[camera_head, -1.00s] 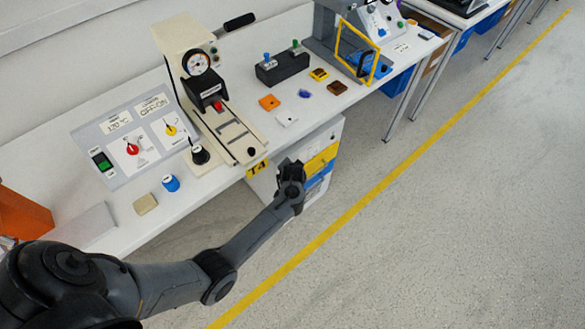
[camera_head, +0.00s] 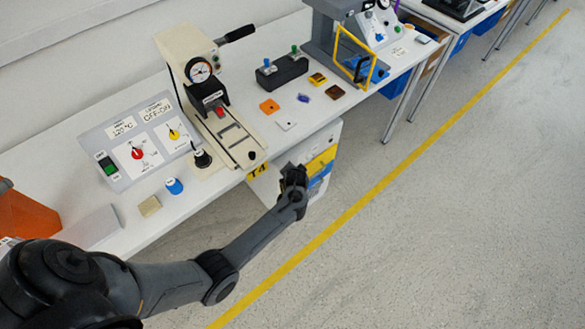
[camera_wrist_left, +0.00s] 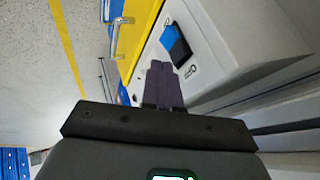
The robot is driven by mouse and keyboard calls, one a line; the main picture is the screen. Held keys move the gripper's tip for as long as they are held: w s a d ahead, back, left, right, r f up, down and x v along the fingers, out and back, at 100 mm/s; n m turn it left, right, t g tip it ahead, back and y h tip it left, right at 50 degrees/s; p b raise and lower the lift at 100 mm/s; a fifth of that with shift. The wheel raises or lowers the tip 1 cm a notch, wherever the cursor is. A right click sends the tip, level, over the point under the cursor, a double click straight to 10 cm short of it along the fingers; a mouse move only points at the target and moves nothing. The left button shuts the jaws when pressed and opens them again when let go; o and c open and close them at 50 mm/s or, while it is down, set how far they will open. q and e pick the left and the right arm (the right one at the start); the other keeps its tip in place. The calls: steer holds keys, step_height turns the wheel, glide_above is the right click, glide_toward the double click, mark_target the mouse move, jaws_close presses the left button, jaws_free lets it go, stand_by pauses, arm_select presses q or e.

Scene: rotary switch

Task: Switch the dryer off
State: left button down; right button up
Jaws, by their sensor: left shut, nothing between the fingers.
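A grey sloped control panel (camera_head: 118,166) lies at the left of the white bench. It has a red rotary knob (camera_head: 137,153), a yellow rotary knob (camera_head: 174,134) below a label reading OFF-ON, and a green rocker switch (camera_head: 108,167). My right gripper is not in view.
A beige press with a gauge (camera_head: 200,70) stands right of the panel. A blue-capped bottle (camera_head: 174,186), a beige block (camera_head: 150,206) and a black-knobbed part (camera_head: 202,158) are near the panel's front. The floor in front is clear.

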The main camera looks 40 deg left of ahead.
arm_select(q)
steer(key=p+v, duration=0.5)
steer(key=v, duration=0.5)
steer(key=shift+a+r, duration=0.2)
steer(key=shift+r, duration=0.45)
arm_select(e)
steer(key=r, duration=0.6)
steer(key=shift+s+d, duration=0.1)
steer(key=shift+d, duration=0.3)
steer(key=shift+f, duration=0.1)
